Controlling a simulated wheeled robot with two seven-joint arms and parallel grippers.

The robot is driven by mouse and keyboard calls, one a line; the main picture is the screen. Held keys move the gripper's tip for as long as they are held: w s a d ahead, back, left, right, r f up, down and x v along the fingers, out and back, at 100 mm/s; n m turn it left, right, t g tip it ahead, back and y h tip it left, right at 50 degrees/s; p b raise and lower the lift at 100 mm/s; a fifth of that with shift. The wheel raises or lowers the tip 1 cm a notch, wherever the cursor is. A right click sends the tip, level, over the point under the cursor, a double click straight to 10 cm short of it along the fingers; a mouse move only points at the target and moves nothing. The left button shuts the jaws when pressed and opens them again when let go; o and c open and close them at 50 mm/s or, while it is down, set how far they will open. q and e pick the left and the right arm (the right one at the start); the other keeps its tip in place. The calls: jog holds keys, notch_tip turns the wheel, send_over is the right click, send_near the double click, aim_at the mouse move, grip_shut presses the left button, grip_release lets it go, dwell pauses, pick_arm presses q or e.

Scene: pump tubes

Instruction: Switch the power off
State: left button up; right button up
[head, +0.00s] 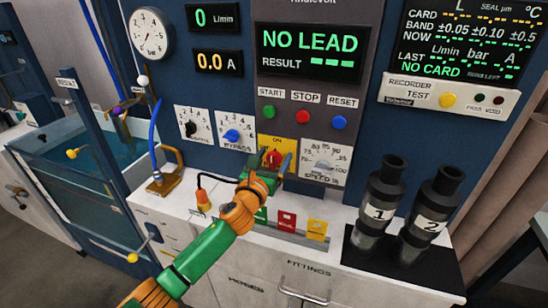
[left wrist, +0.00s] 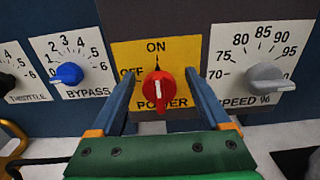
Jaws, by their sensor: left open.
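The red power knob (left wrist: 158,90) sits on a yellow plate (left wrist: 125,50) marked ON at the top, OFF at the left and POWER below. The knob's grip stands upright, in line with ON, with a white line on its face. In the head view the knob (head: 273,158) is partly hidden by my gripper. My left gripper (left wrist: 160,74) is open, with one blue finger on each side of the knob. I see a gap between each finger and the knob. The left gripper (head: 275,160) also shows in the head view. My right gripper is not in view.
The blue bypass knob (left wrist: 67,73) is left of the plate and the grey speed knob (left wrist: 266,76) is right. START, STOP (head: 303,117) and RESET buttons are above. Two black cylinders (head: 378,205) stand at the right. The display (head: 312,50) reads NO LEAD.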

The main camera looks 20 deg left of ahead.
pick_arm(q)
jog(key=shift+s+a+r, duration=0.1)
jog(key=shift+s, duration=0.05)
grip_shut()
jog(key=n, duration=0.3)
jog(key=shift+a+n+p, duration=0.2)
jog(key=shift+n+p, duration=0.15)
jog(key=shift+n, duration=0.05)
jog(key=n, duration=0.9)
jog(key=shift+a+f, duration=0.25)
jog(key=shift+a, duration=0.1)
jog(key=n, duration=0.5)
jog(key=shift+f, duration=0.2)
